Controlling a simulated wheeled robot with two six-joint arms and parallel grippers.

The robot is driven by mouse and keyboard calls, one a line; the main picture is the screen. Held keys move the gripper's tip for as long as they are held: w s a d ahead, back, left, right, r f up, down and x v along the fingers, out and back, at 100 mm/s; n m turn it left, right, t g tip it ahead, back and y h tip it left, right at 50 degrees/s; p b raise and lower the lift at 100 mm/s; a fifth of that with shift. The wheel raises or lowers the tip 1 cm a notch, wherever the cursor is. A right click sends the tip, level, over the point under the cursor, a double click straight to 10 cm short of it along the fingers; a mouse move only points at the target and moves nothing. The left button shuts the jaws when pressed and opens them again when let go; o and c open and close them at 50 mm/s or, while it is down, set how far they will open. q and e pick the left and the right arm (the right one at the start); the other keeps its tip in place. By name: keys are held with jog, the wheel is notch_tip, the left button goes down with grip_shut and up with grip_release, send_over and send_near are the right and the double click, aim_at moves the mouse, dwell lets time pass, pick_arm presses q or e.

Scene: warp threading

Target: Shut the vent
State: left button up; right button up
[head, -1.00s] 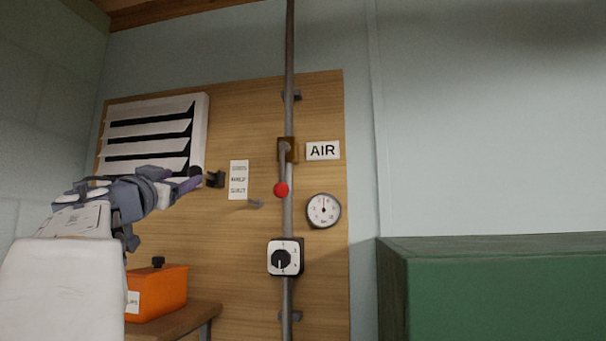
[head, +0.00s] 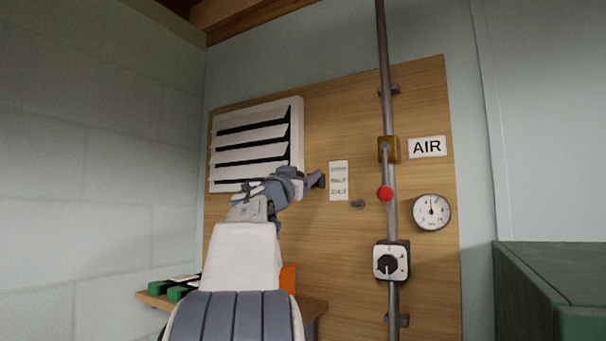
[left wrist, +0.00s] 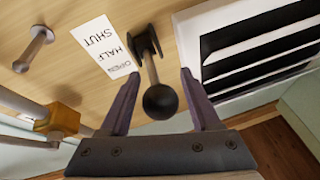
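The white vent (head: 298,140) is at the board's upper left; dark gaps show between its slats, so it stands open. It also shows at the right of the left wrist view (left wrist: 190,40). A lever with a black ball knob (left wrist: 160,101) rises from a dark bracket (left wrist: 146,42) beside the OPEN, HALF, SHUT label (left wrist: 100,45); the label shows in the head view too (head: 339,180). My left gripper (head: 314,180) is open, its purple fingers (left wrist: 158,88) on either side of the knob, with gaps visible. It hides the knob in the head view. My right gripper is not in view.
A grey peg (head: 358,204) sticks out right of the label. Further right are a pipe (head: 383,60), red-knobbed valve lever (head: 385,193), gauge (head: 432,212) and dial (head: 390,262). A small table (head: 315,306) stands below, a green cabinet (head: 540,285) at right.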

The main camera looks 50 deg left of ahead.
pick_arm(q)
grip_shut()
dwell(1.2)
